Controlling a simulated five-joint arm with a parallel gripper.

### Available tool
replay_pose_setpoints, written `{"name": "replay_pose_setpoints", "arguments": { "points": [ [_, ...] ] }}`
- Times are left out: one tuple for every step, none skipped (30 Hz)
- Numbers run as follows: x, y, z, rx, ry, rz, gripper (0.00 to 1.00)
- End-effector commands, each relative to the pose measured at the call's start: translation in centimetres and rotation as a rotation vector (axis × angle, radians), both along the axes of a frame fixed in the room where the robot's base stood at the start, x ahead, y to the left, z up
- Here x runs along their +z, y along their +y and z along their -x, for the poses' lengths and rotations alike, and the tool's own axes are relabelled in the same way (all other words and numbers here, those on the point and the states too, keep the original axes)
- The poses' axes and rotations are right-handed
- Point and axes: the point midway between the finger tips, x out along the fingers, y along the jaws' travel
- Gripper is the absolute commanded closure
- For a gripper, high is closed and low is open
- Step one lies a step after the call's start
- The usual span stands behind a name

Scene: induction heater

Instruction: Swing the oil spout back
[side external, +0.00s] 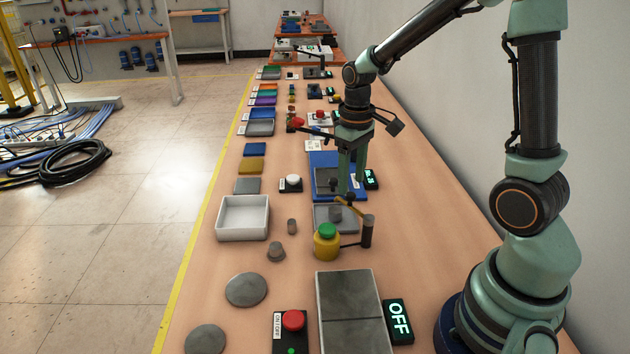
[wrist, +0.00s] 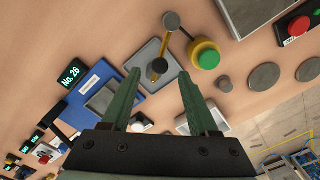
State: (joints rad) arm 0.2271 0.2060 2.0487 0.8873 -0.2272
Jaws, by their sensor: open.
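The oil spout is a brass arm (side external: 350,206) that runs from the top of a dark post (side external: 368,232) out over a grey square tray (side external: 320,222). A yellow oil pot with a green top (side external: 327,242) stands beside the post, joined to it by a bar. My gripper (side external: 349,190) is open and points down, close to the spout's outer end. In the wrist view the spout (wrist: 166,45) reaches from the post (wrist: 171,21) to a dark tip lying between my gripper's fingers (wrist: 160,72) in the picture. I cannot tell whether they touch.
A blue mat (side external: 331,159) with a grey block and a No. 26 display (wrist: 72,76) lies behind the tray. A white bin (side external: 243,217) stands left. A heater plate (side external: 350,310) with an OFF display (side external: 398,321) is in front.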

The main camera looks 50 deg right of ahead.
Motion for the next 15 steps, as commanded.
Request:
{"name": "replay_pose_setpoints", "arguments": {
  "points": [
    [-0.9,0.0,0.1,0.000,0.005,-0.001,0.40],
    [-1.3,0.0,0.1,0.000,0.005,-0.001,0.40],
    [-1.7,0.0,0.1,0.000,0.004,-0.001,0.40],
    [-2.1,0.0,0.1,0.000,0.004,-0.001,0.40],
    [-2.3,0.0,0.1,0.000,0.003,-0.001,0.40],
    [-2.6,0.0,0.1,0.000,0.002,0.000,0.40],
    [-2.8,0.0,0.1,0.000,0.002,0.000,0.40],
    [-2.9,0.0,0.1,0.000,0.002,0.000,0.40],
    [-3.1,0.0,0.0,0.000,0.001,0.000,0.40],
    [-3.2,0.0,0.0,0.000,0.000,0.000,0.40],
    [-3.2,0.0,0.0,0.000,0.000,0.000,0.40],
    [-3.2,0.0,0.0,0.000,0.000,0.000,0.40],
    [-3.2,0.0,0.0,0.000,-0.001,0.000,0.40],
    [-3.2,0.0,0.0,0.000,-0.001,0.000,0.40],
    [-3.2,0.0,0.0,0.000,-0.001,0.000,0.40]
  ]
}}
